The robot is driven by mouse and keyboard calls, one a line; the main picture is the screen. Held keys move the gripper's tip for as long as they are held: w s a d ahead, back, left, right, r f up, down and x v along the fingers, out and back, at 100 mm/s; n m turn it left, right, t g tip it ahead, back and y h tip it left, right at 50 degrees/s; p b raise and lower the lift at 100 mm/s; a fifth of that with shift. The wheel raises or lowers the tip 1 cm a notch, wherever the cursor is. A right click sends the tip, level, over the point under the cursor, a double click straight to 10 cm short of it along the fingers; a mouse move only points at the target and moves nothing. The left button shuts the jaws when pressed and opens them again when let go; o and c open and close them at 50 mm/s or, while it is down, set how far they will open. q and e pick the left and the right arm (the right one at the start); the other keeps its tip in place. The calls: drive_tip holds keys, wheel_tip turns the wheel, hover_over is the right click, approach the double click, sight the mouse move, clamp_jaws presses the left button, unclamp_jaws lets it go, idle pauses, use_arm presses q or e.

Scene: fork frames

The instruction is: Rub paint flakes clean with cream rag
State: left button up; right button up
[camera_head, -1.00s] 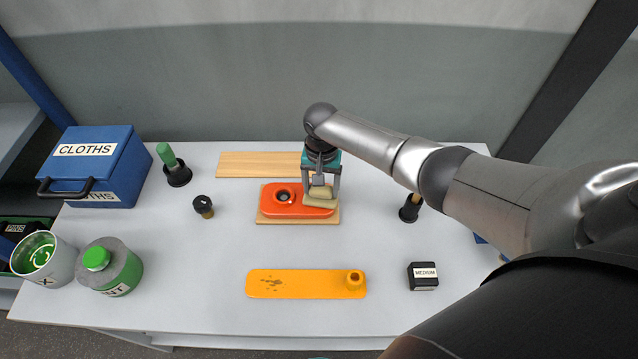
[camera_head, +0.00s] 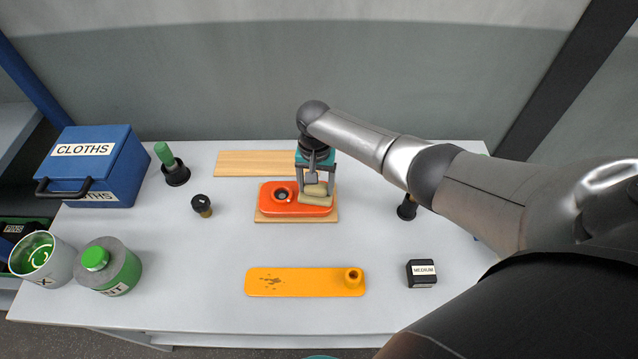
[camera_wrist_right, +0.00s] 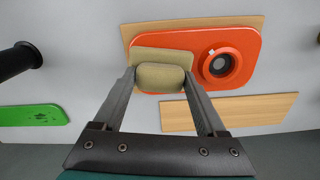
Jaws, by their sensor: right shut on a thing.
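My right gripper (camera_head: 316,186) is shut on a folded cream rag (camera_head: 315,199). The rag lies against the right part of a red-orange plate (camera_head: 285,208), which rests on a wooden board (camera_head: 264,219). In the right wrist view the fingers grip the rag (camera_wrist_right: 160,77) at its padded top, beside the plate's round dark-centred boss (camera_wrist_right: 220,64). No flakes show on the bare part of this plate; what lies under the rag is hidden. Dark flakes (camera_head: 272,281) lie on the left half of a yellow-orange plate (camera_head: 315,284) in front. My left gripper is out of view.
A green plate (camera_wrist_right: 30,117) with dark specks shows in the right wrist view. A blue CLOTHS box (camera_head: 118,165), a green-lidded jar (camera_head: 125,275) and a tin (camera_head: 58,265) stand left. A black MEDIUM block (camera_head: 421,274) sits right. Clear table lies between the plates.

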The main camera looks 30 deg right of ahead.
drive_tip(key=shift+s, duration=0.1)
drive_tip(key=shift+s+d+p, duration=0.35)
drive_tip(key=shift+d+p, duration=0.35)
drive_tip(key=shift+d, duration=0.1)
drive_tip(key=shift+w+a, duration=0.1)
drive_tip(key=shift+a, duration=0.05)
drive_tip(key=shift+w+a+f+b, duration=0.1)
drive_tip(key=shift+w+a+b, duration=0.2)
drive_tip(key=shift+a, duration=0.4)
drive_tip(key=shift+s, duration=0.15)
